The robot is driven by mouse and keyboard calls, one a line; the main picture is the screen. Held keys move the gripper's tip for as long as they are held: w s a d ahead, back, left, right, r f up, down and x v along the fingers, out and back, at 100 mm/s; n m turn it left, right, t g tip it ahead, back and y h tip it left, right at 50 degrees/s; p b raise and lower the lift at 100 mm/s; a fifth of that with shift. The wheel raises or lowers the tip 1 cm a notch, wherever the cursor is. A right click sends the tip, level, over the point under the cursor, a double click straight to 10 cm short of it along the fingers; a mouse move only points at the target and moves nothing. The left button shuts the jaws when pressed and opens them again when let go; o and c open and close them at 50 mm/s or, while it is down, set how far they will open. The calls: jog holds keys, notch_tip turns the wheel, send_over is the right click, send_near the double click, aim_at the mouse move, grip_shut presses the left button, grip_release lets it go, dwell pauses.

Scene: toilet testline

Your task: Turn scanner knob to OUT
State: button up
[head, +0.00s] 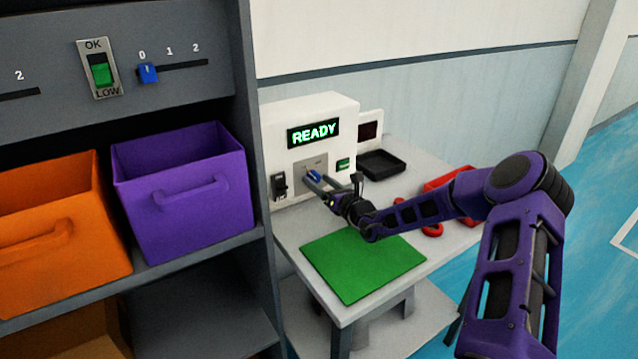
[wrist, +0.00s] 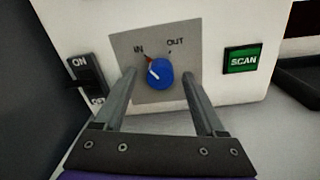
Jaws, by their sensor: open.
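The white scanner (head: 345,109) stands on the table, its display reading READY. Its blue knob (wrist: 160,74) sits on a grey plate (wrist: 187,58) marked IN at left and OUT at right. The knob's white line points up and left, toward the red mark by IN. My gripper (wrist: 163,72) is open, with one finger on each side of the knob. I cannot tell whether either finger touches it. In the head view, my gripper (head: 316,178) is at the scanner front and partly hides the knob (head: 314,175).
A black ON switch (wrist: 86,77) is left of the plate, and a green SCAN button (wrist: 241,59) is right. A green mat (head: 362,264), a black tray (head: 382,164) and red items (head: 432,230) lie on the table. A shelf with purple (head: 187,190) and orange bins (head: 60,230) stands left.

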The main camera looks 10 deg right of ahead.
jog(key=shift+w+a, duration=0.1)
jog(key=shift+w, duration=0.1)
grip_shut()
dwell(0.3)
